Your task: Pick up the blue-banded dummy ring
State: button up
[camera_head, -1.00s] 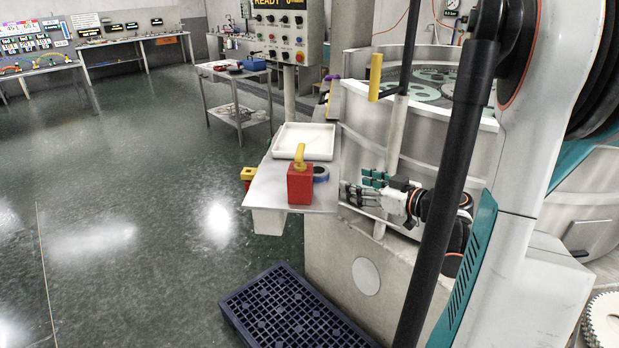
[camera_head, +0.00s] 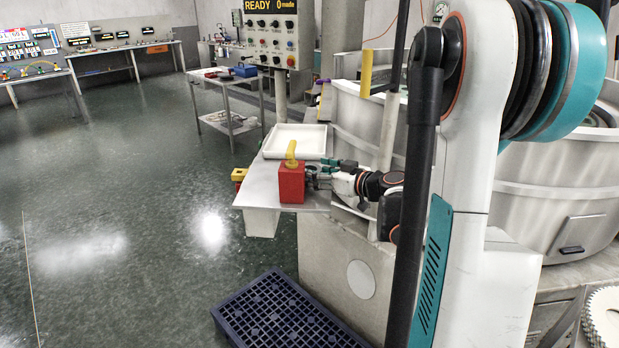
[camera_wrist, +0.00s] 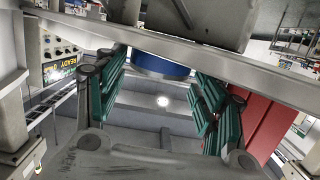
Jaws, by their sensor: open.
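The dummy ring (camera_wrist: 152,65) shows its blue band in the wrist view, at the top middle between my finger pads. Its upper part is cut off there by a grey part. In the head view I cannot make the ring out; the red block and my gripper crowd that spot. My gripper (camera_head: 318,172) is at the right side of the small side shelf, close to the red block (camera_head: 291,184). In the wrist view my gripper (camera_wrist: 160,82) is open, with teal fingers apart on either side of the ring. I cannot tell whether they touch it.
The red block with a yellow handle stands on the shelf (camera_head: 257,194) just left of my gripper; it also shows in the wrist view (camera_wrist: 263,124). A white tray (camera_head: 297,151) lies behind. A dark blue pallet (camera_head: 290,315) is on the floor below. Open floor lies left.

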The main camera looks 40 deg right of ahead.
jog(key=shift+w+f, duration=0.15)
jog(key=shift+w, duration=0.5)
jog(key=shift+c, duration=0.5)
jog(key=c, duration=1)
jog(key=shift+r, duration=0.2)
